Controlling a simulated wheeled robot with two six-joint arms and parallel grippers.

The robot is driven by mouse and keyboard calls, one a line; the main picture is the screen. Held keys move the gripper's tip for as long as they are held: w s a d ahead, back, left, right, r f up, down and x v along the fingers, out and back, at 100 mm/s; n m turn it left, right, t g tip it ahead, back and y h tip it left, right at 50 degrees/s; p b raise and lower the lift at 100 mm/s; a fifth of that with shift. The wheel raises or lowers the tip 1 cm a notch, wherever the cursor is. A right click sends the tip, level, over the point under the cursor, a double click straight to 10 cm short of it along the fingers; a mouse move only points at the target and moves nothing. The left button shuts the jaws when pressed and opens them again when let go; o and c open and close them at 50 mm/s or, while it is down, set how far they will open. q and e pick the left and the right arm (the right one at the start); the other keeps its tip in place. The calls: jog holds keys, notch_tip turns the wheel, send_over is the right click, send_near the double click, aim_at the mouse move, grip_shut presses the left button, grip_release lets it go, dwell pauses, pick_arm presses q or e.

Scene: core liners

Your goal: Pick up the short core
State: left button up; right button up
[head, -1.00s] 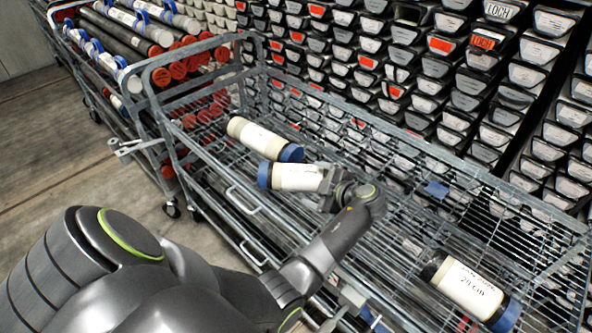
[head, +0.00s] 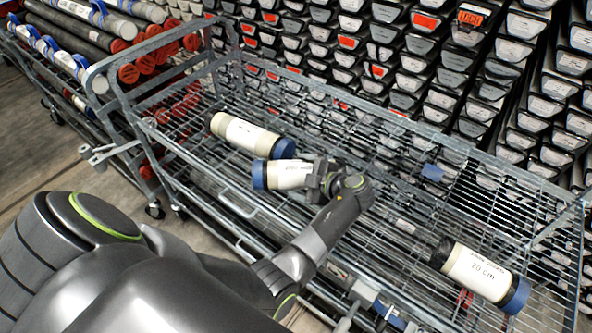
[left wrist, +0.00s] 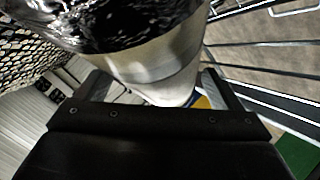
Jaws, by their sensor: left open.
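A short cream core (head: 287,175) with a blue cap at its left end lies in the wire cart. My left gripper (head: 312,180) is open around its right end, which the gripper hides in the head view. In the left wrist view the core (left wrist: 160,70) lies between the two open fingers (left wrist: 153,88); I cannot tell whether they touch it. A second, similar core (head: 240,132) with a blue right end lies just behind it. A third labelled core (head: 478,272), with black and blue ends, lies at the cart's right. My right gripper is out of view.
The wire cart (head: 215,185) has raised rails on its sides. A rack of dark, red-capped tubes (head: 100,45) stands at the left. A wall of labelled boxes (head: 400,60) stands behind the cart. The cart floor between gripper and third core is mostly clear.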

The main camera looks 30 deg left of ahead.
pick_arm(q)
jog(key=shift+d, duration=0.1)
jog(key=c, duration=0.9)
jog(key=shift+s, duration=0.1)
jog(key=c, duration=0.8)
jog(key=shift+r, duration=0.2)
jog(key=shift+r, duration=0.1)
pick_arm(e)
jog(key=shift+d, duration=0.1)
